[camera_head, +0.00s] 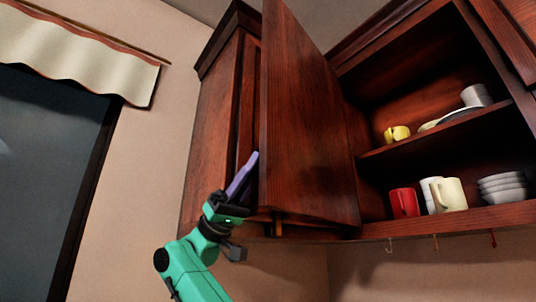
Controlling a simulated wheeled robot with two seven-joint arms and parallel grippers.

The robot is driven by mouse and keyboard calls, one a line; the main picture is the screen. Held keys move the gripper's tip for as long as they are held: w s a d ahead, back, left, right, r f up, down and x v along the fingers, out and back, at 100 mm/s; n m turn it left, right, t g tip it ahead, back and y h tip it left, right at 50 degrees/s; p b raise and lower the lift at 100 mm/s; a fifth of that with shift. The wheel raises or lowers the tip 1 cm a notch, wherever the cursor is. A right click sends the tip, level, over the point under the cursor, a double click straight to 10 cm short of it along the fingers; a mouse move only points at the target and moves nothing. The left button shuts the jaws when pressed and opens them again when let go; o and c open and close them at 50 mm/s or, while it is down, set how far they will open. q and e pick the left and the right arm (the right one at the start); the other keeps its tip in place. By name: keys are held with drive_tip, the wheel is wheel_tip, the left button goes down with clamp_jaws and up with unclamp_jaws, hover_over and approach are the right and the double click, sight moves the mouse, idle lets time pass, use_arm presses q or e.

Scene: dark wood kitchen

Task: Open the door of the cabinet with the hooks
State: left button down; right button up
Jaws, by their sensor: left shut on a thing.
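The cabinet door (308,120) is dark red-brown wood and stands swung wide open at the left of its cabinet. The cabinet (440,220) has several small hooks (435,242) under its bottom edge, and its shelves show. My left gripper (243,176), with a green arm and lavender fingers, reaches up from below to the door's free left edge. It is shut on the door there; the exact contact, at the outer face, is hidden. My right gripper is not in view.
Inside the cabinet are a red mug (404,203), a cream mug (450,194), stacked white bowls (503,188) and a yellow cup (397,134). Another closed cabinet (213,135) is left of the door. A window with a curtain (75,50) is at far left.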

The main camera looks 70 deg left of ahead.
use_arm(q)
drive_tip(key=shift+s+a, duration=0.15)
drive_tip(key=shift+a, duration=0.1)
drive_tip(key=c, duration=0.9)
unclamp_jaws()
drive_tip(key=shift+d, duration=0.15)
drive_tip(key=b+v, duration=0.1)
drive_tip(key=v, duration=1.3)
drive_tip(key=shift+f+b, duration=0.15)
drive_tip(key=shift+b, duration=0.2)
